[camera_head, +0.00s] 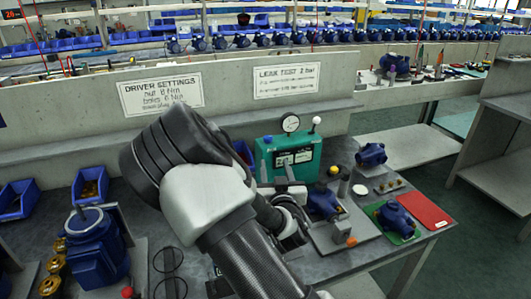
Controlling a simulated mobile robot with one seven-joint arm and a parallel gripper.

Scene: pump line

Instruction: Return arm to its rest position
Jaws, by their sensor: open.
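My arm (205,195) fills the middle of the picture, with its dark elbow joint raised high and a carbon-patterned link running down to the lower edge. Its wrist shows partly behind that link, over the bench. My gripper (296,193) is small and partly hidden there, in front of the green test box (290,156). It is open. I see nothing held in it, though the fingers are hard to make out. A blue pump (322,202) on a grey fixture plate stands just right of the wrist; I cannot tell how far apart they are.
A large blue pump (97,246) and blue bins (90,186) stand at left. Another blue pump (394,219) sits on a green mat beside a red mat (424,209). A small pump (371,155) stands farther back. A wall with signs (160,94) closes off the bench behind.

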